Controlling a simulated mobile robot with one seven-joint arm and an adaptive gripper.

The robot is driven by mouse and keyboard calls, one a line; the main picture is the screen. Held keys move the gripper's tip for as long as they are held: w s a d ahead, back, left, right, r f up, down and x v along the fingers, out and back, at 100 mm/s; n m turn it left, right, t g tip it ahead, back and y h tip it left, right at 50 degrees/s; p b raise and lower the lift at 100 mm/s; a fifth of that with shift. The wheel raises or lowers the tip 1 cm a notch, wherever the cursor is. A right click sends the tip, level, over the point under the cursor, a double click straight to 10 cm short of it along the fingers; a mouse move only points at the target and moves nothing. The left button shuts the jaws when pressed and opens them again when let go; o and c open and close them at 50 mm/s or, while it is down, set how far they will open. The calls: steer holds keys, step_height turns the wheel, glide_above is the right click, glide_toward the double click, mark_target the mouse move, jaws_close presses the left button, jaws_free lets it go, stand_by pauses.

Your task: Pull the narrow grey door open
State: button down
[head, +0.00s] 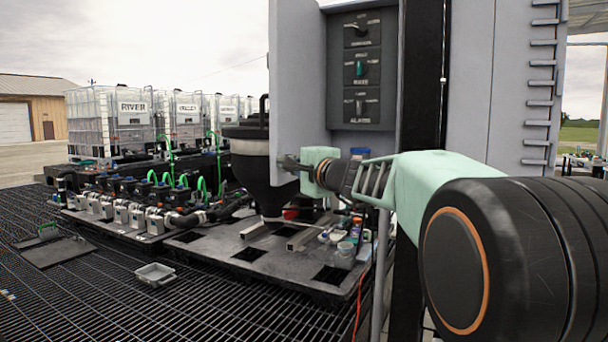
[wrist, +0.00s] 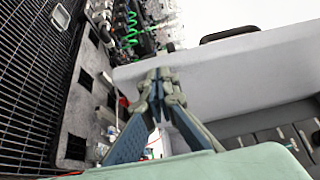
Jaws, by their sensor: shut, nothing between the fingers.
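The narrow grey door (head: 298,75) stands swung out from its cabinet in the head view, with its inner face towards me. In the wrist view the door (wrist: 235,75) crosses the picture as a pale panel. A black handle (wrist: 230,34) shows at the door's far side; it also shows past the door's left edge in the head view (head: 264,104). My gripper (head: 284,161) is shut and empty, in front of the door's lower left part. In the wrist view the gripper (wrist: 160,78) overlaps the door; I cannot tell whether it touches.
The cabinet opening shows a dark switch panel (head: 361,70) with several rotary switches. A black hopper (head: 262,165) stands behind the door, above a pallet (head: 290,268) with jars and bottles. Pumps and white totes (head: 118,120) line the left. The grating floor (head: 110,310) is mostly clear at front left.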

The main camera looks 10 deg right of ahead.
steer(key=w+a+b, duration=0.1)
steer(key=w+a, duration=0.4)
steer(key=a, duration=0.3)
steer(key=shift+b, duration=0.3)
steer(key=shift+s+d, duration=0.1)
